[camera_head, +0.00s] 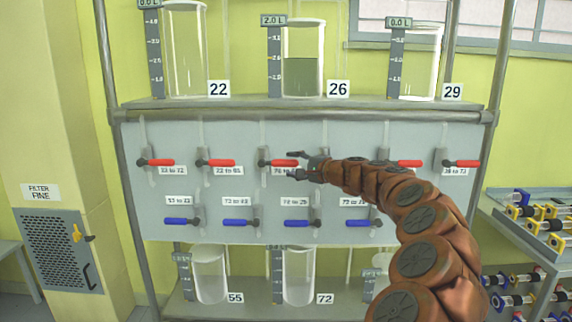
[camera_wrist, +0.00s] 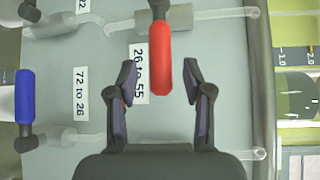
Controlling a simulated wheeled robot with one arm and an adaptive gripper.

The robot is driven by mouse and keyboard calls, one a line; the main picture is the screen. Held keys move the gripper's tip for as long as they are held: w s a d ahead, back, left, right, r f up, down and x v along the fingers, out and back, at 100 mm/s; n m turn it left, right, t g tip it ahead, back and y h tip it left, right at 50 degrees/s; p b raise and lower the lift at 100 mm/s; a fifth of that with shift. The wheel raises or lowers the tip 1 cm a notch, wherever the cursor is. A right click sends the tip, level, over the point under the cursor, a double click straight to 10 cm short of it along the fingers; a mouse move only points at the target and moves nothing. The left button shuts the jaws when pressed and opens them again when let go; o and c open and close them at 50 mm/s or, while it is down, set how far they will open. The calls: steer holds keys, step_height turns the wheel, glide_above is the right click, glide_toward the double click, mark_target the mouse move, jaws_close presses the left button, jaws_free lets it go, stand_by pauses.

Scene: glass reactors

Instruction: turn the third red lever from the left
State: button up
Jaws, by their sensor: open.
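The third red lever (camera_head: 284,163) from the left lies horizontal on the grey panel, in the upper row, below the vessel marked 26. In the wrist view the red lever (camera_wrist: 160,58) points down the picture, its rounded end between the fingertips. My gripper (camera_head: 294,166) is open around the lever's free end, one finger above and one below it in the head view. In the wrist view my gripper (camera_wrist: 160,82) shows a gap on both sides of the lever. The label 26 to 55 (camera_wrist: 139,73) is beside the lever, partly covered by my gripper in the head view.
Red levers (camera_head: 217,163) sit on either side in the same row. Blue levers (camera_head: 298,223) form a row below. Glass vessels (camera_head: 303,70) stand on the shelf above and more stand below. A blue lever (camera_wrist: 25,97) shows at the wrist view's left.

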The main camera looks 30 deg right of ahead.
mark_target(290, 164)
steer(key=shift+x, duration=1.75)
steer(key=shift+c, duration=0.4)
jaws_close()
